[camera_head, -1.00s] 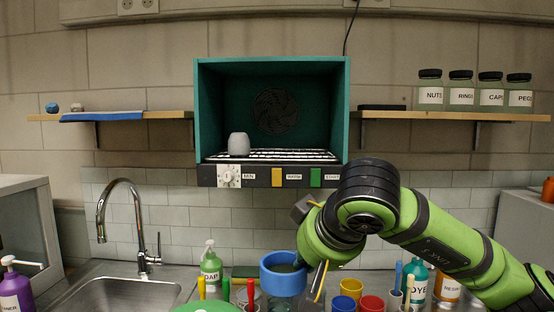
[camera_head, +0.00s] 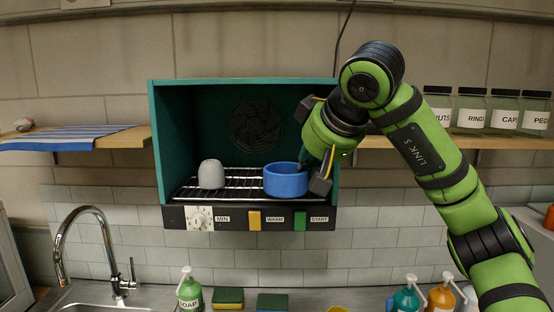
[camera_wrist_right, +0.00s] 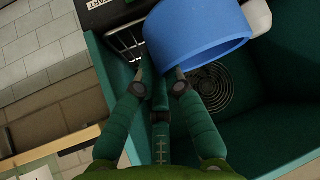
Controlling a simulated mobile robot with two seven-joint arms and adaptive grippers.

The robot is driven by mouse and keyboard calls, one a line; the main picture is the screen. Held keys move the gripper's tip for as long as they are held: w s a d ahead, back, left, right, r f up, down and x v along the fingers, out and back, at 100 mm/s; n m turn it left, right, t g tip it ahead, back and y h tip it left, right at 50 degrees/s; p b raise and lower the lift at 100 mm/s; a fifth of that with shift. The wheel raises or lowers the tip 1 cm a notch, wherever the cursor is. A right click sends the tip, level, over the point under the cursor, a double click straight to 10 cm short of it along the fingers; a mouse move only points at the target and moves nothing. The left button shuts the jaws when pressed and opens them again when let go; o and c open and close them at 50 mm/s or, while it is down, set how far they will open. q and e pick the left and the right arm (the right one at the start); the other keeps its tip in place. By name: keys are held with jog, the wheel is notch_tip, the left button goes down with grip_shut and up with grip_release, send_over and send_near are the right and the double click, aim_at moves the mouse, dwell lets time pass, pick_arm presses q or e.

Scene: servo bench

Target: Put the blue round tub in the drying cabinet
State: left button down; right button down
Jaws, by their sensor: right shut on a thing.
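The blue round tub (camera_head: 285,182) is at the front right of the teal drying cabinet (camera_head: 163,145), at the level of its wire rack (camera_head: 240,182). I cannot tell if it touches the rack. My right gripper (camera_head: 304,161) is shut on the tub's right side by its wall. In the right wrist view, the tub (camera_wrist_right: 195,32) is upside down in the picture, and the fingers (camera_wrist_right: 160,82) meet at its rim. The cabinet is open at the front. My left gripper is not in view.
A grey rounded cup-like thing (camera_head: 211,174) stands on the rack left of the tub. The cabinet's right side wall is close to my gripper. A wooden shelf (camera_head: 125,139) with a striped cloth is at left. The rack's middle is free.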

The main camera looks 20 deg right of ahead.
jog(key=w+p, duration=0.2)
jog(key=w, duration=0.2)
jog(key=w+p, duration=0.2)
jog(key=w, duration=0.2)
jog(key=w+d+p, duration=0.1)
jog(key=w, duration=0.3)
jog(key=shift+p, duration=0.4)
jog(key=shift+f+p, duration=0.8)
jog(key=shift+f, duration=1)
jog(key=c, duration=1.3)
grip_release()
jog(key=shift+f, duration=0.15)
